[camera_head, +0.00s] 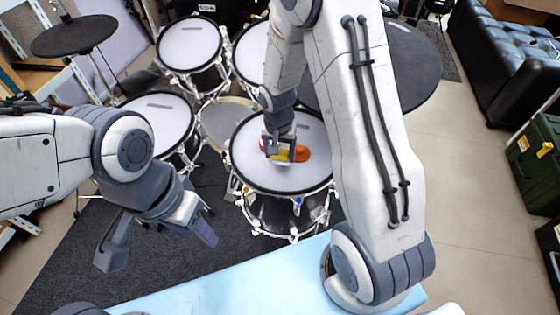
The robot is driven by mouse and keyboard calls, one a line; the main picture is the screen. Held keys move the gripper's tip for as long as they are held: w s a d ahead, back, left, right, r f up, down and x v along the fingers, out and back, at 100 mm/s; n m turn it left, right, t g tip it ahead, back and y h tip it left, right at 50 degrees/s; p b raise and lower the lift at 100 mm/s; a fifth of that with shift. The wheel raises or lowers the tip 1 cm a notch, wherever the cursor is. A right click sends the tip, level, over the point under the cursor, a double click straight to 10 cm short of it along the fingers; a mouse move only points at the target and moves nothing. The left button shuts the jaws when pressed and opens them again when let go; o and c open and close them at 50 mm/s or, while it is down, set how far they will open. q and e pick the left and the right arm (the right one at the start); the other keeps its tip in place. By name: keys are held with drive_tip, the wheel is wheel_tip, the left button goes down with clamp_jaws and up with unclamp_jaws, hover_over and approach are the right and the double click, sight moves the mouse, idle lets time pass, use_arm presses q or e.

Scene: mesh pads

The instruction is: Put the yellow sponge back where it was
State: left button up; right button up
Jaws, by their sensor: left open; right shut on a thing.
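My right gripper (279,146) is over the front mesh drum pad (252,172), near its middle. It is shut on the yellow sponge (284,155), which shows only as a small yellow patch below the fingers. An orange thing (301,154) shows right beside the sponge on the pad, partly hidden by the gripper. I cannot tell whether the sponge touches the pad. My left gripper (157,238) is open and empty, above the dark carpet to the left of that pad.
Other mesh pads stand around: one at left (158,118), one at the back left (189,44) and one behind my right arm (250,52). A dark cymbal pad (74,36) is at the upper left. A light blue surface (230,282) lies in front.

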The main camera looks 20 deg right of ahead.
sight(280, 160)
drive_tip(key=shift+f+b, duration=0.45)
drive_tip(key=shift+f, duration=1.6)
drive_tip(key=shift+f+b, duration=0.25)
drive_tip(key=shift+b, duration=0.05)
drive_tip(key=o, duration=1.5)
drive_tip(key=shift+o, duration=0.2)
drive_tip(key=shift+r+p, duration=0.5)
drive_tip(key=shift+r, duration=0.1)
wheel_tip(280, 160, up, 11)
drive_tip(key=p, duration=0.2)
drive_tip(key=s+a+r+n, duration=0.3)
drive_tip(key=s+a+n, duration=0.1)
drive_tip(key=s, duration=0.4)
drive_tip(key=s+a+r+n+y, duration=0.1)
drive_tip(key=s+a+r+n, duration=0.3)
drive_tip(key=s, duration=0.3)
drive_tip(key=s+a+r+n+g, duration=0.1)
drive_tip(key=s+a+r+n, duration=0.3)
drive_tip(key=s+a+n, duration=0.2)
drive_tip(key=s, duration=0.2)
drive_tip(key=shift+s+r+y, duration=0.2)
drive_tip(key=shift+s+y, duration=0.1)
